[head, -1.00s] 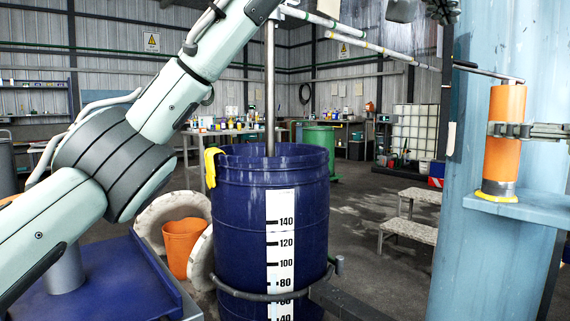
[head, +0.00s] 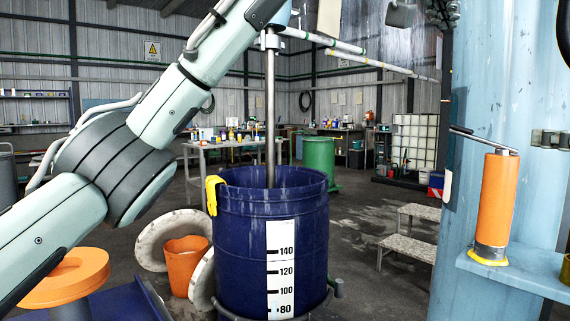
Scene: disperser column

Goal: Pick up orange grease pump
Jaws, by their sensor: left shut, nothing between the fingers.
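The orange grease pump (head: 494,202) is an upright cylinder with a grey base and a dark lever on top. It stands on a pale blue shelf (head: 525,278) fixed to the blue column at the right. My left arm rises from the lower left and leaves at the top. What looks like my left gripper (head: 441,14) is a dark shape cut by the top edge; it is shut and empty, well above the pump. What looks like a finger of my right gripper (head: 550,139) comes in at the right edge, apart from the pump; its other finger is hidden.
A large blue barrel (head: 235,235) with a measuring scale and a vertical shaft stands in the middle. Low grey steps (head: 410,250) and a white tank stand between barrel and column.

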